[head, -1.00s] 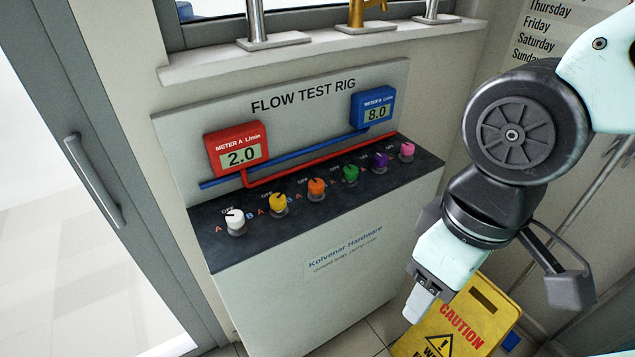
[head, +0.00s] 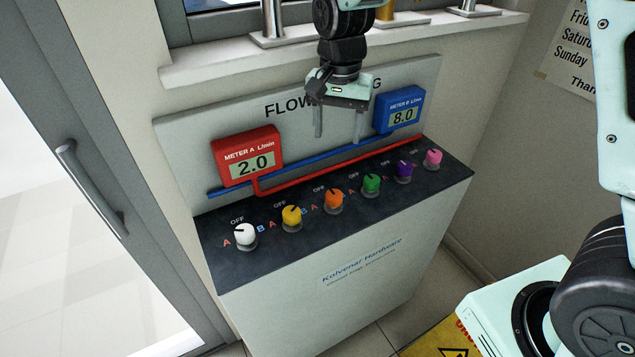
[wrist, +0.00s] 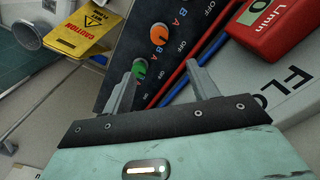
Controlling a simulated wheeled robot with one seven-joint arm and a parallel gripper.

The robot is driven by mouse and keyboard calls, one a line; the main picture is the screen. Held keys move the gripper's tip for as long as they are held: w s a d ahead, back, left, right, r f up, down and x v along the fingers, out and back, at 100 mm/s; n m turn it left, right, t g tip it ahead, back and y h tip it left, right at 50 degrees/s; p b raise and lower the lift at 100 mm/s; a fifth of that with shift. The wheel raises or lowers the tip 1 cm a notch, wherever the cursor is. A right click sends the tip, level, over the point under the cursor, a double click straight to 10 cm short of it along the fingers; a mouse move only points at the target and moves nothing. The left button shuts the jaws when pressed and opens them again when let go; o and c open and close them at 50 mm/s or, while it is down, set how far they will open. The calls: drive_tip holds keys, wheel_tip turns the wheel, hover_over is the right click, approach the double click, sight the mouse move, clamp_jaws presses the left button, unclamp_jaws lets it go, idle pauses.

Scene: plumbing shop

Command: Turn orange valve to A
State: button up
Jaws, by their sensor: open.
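The orange valve (head: 334,199) is a small knob on the dark top of the flow test rig, between the yellow valve (head: 291,215) and the green valve (head: 371,184). Its markings include OFF behind it and a letter A at its left. My gripper (head: 339,135) hangs above the rig, in front of the sign panel, with its two fingers apart and nothing between them. In the wrist view the orange valve (wrist: 159,34) lies beyond the fingers, and the green valve (wrist: 139,68) shows near the left finger. The gripper does not appear to touch any valve.
White (head: 245,235), purple (head: 403,171) and pink (head: 432,159) valves share the row. Red meter A (head: 246,157) reads 2.0 and blue meter B (head: 400,108) reads 8.0. Red and blue pipes run behind the valves. A yellow caution sign (head: 436,341) stands on the floor at the right.

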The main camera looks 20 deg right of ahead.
sight(334, 194)
wheel_tip(334, 194, down, 17)
drive_tip(key=p, duration=0.3)
drive_tip(key=shift+s, duration=0.15)
drive_tip(key=c, duration=1)
